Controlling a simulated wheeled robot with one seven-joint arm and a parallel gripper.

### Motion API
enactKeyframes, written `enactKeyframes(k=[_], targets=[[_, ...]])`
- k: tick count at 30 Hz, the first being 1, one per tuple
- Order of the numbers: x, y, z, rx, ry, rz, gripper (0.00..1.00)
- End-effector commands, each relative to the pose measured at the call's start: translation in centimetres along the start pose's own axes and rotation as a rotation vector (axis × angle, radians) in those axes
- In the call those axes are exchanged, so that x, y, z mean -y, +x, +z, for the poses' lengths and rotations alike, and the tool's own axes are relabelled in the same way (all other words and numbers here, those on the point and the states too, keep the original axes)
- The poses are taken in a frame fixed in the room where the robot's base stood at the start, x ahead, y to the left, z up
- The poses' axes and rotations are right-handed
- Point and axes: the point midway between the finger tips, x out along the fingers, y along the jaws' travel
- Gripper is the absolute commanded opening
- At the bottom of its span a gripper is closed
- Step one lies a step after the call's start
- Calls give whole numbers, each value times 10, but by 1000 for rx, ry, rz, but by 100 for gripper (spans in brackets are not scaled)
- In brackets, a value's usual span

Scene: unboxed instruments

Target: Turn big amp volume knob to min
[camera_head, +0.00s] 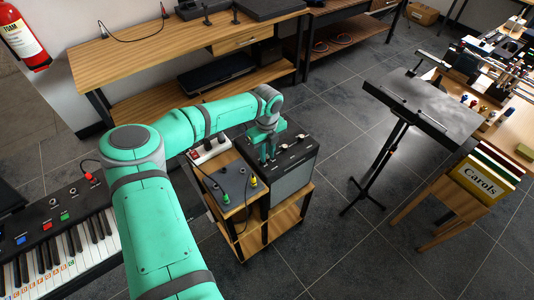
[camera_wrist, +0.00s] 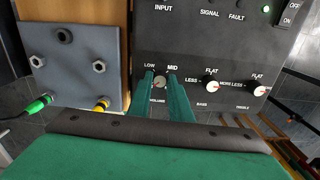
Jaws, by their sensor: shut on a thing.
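The big amp (camera_head: 293,160) is a dark box on a wooden stand in the head view. Its black control panel (camera_wrist: 195,40) fills the upper right of the wrist view. The volume knob (camera_wrist: 159,83) is at the panel's lower left, under the labels LOW and MID. My gripper (camera_wrist: 161,77), also in the head view (camera_head: 267,155), has its two teal fingers shut on the volume knob, one on each side. The fingers partly cover the knob, so its exact setting is hard to read.
The bass knob (camera_wrist: 210,83) and treble knob (camera_wrist: 259,87) sit right of the fingers. A grey pedal box (camera_wrist: 75,60) with green and yellow plugs is close on the left. A music stand (camera_head: 405,110) stands farther right, with clear floor between.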

Motion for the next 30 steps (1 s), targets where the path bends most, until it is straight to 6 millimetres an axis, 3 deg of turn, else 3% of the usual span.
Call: enactKeyframes(k=[20,21,23,30], targets=[[2,-1,-2,-2,-62,-4,0],[2,-1,-2,-2,-62,-4,23],[2,-1,-2,-2,-62,-3,37],[1,0,-1,-1,-62,-2,37]])
